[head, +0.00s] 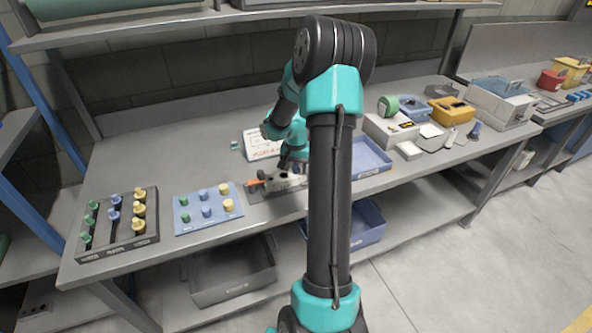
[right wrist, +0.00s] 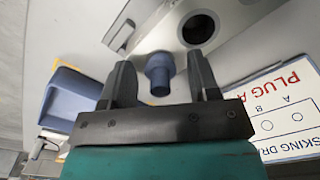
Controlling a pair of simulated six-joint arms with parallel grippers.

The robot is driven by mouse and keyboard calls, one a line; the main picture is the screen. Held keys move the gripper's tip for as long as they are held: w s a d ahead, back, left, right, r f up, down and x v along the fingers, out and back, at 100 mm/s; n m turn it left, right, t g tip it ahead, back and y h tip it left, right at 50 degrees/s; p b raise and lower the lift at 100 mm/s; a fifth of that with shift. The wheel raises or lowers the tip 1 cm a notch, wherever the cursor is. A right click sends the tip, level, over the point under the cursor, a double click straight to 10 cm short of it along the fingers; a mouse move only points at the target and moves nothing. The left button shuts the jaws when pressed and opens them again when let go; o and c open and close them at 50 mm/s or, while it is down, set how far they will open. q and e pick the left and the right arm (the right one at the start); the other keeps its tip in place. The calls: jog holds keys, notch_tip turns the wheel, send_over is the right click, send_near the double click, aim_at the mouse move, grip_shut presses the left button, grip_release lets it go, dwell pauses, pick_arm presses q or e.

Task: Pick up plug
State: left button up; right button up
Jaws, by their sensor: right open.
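In the right wrist view, a blue plug (right wrist: 160,72) lies between the two fingers of my right gripper (right wrist: 160,80). The fingers are open, with a gap on each side of the plug. A pale grey block with a dark round hole (right wrist: 199,28) is just beyond it. Other green, blue and yellow plugs stand on a blue board (head: 192,227) and a dark rack (head: 98,247). My left gripper is not in view.
A printed card (head: 262,144) lies behind the fixture. A blue tray (head: 371,158) is right of my arm. Boxes and a yellow bin (head: 451,110) crowd the bench's right end. The bench's back left (head: 150,145) is clear.

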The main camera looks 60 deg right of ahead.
jog(key=shift+c, duration=0.4)
jog(key=c, duration=0.8)
jog(key=shift+r, duration=0.1)
jog(key=shift+r, duration=1.25)
jog(key=s+a+r, duration=0.1)
jog(key=s+a, duration=0.2)
jog(key=a, duration=0.4)
jog(key=s+a+r, duration=0.1)
jog(key=s+a, duration=0.2)
jog(key=a, duration=0.4)
jog(key=shift+a+r, duration=0.15)
jog(key=shift+a, duration=0.25)
